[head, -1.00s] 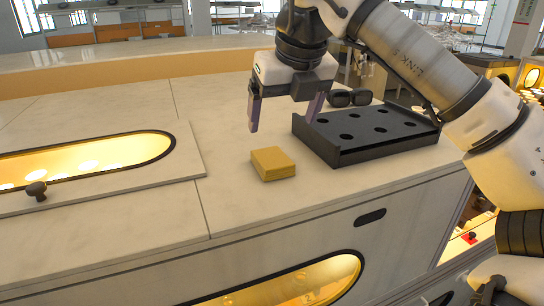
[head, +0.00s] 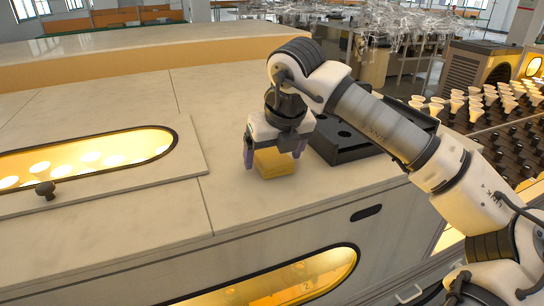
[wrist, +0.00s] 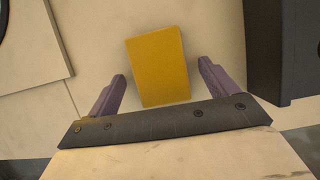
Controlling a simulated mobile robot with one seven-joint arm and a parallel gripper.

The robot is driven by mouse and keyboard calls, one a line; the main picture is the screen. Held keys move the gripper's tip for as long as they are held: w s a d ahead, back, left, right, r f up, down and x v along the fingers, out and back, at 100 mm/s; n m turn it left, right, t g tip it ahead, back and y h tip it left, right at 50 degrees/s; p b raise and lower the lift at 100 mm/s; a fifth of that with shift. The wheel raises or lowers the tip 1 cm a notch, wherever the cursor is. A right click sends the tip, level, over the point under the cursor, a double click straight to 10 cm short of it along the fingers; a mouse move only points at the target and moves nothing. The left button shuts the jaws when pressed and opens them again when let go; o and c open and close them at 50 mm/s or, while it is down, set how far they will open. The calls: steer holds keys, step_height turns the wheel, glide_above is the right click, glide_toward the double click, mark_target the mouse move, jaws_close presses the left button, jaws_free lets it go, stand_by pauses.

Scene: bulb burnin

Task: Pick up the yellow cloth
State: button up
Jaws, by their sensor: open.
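The yellow cloth (head: 273,163) is a folded, block-like pad lying flat on the pale bench top. It also shows whole in the wrist view (wrist: 157,66). My gripper (head: 273,162) is open over the cloth, with one purple finger on each side of it in the head view. In the wrist view my gripper (wrist: 160,78) has its fingertips near the cloth's lower half, with a gap on both sides. I see no contact. The gripper body hides the cloth's back edge in the head view.
A black tray with round holes (head: 345,143) stands just right of the cloth, partly behind my arm. A hatch with a glowing oval window (head: 190,165) and a dark knob (head: 45,190) lies to the left. Rows of bulbs (head: 480,100) stand at the far right.

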mark_target(275, 158)
steer(key=shift+c, duration=0.3)
steer(key=c, duration=1)
steer(key=shift+r, duration=0.15)
step_height(275, 158, up, 20)
steer(key=b, duration=0.2)
steer(key=o, duration=0.5)
steer(key=shift+c, duration=0.2)
steer(key=c, duration=0.4)
steer(key=shift+s+f, duration=0.1)
steer(key=shift+f, duration=0.1)
